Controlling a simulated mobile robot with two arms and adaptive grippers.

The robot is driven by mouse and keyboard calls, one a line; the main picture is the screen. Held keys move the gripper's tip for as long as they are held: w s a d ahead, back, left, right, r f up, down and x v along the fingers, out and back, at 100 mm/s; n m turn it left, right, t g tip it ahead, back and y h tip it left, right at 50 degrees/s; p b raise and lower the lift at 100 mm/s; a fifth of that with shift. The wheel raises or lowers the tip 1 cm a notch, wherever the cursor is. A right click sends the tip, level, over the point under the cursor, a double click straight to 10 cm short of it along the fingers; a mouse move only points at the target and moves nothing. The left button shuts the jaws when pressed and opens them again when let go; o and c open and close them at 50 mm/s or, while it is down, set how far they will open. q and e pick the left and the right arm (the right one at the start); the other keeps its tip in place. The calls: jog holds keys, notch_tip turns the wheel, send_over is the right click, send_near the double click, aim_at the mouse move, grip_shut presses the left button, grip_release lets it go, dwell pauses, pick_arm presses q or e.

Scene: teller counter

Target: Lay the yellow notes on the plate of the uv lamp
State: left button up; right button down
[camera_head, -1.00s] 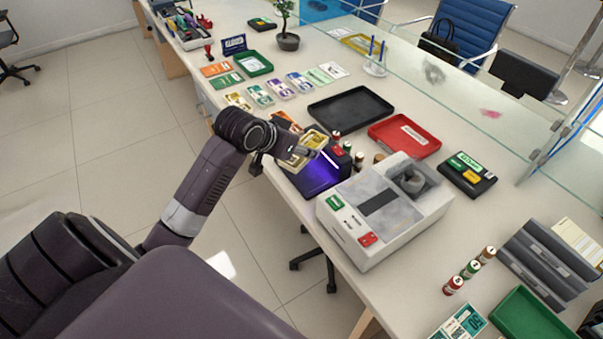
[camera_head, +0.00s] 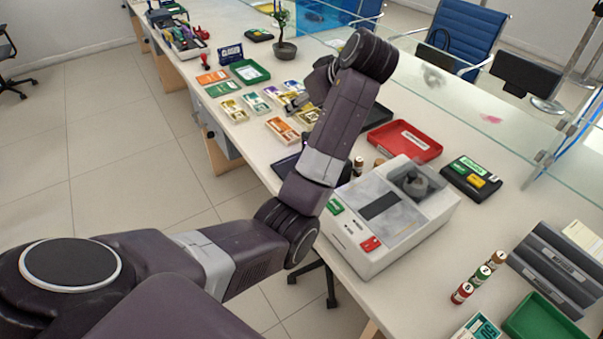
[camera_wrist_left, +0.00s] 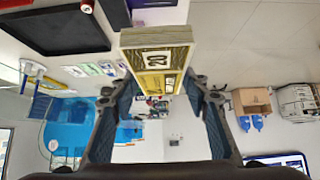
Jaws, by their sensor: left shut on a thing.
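In the left wrist view my left gripper (camera_wrist_left: 158,84) is shut on the yellow notes (camera_wrist_left: 156,58), a thick stack marked 20 that sticks out beyond the fingertips. In the head view my left arm rises over the counter, and its raised wrist end hides most of the gripper; I cannot make out the held notes clearly there. The uv lamp (camera_head: 286,166) is mostly hidden behind my forearm; only a dark edge shows left of the arm. Its plate cannot be seen. My right gripper is not in view.
A grey-white counting machine (camera_head: 388,215) stands right of my arm, with a red tray (camera_head: 404,141) behind it. Other note stacks, including an orange one (camera_head: 282,130), lie left of the arm. A green tray (camera_head: 250,71) and potted plant (camera_head: 284,50) stand farther back. A glass screen borders the counter.

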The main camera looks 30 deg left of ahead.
pick_arm(q)
jog(key=shift+f+p, duration=0.55)
jog(key=shift+f, duration=8.95)
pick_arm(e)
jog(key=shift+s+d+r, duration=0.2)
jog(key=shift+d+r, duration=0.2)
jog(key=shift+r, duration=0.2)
pick_arm(q)
jog(key=shift+f, duration=0.6)
jog(key=o, duration=1)
jog(key=shift+s, duration=0.1)
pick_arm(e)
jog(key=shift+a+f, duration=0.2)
pick_arm(q)
jog(key=shift+r, duration=0.3)
jog(key=v, duration=1.2)
jog(key=shift+r+b, duration=0.35)
jog(key=shift+r, duration=0.05)
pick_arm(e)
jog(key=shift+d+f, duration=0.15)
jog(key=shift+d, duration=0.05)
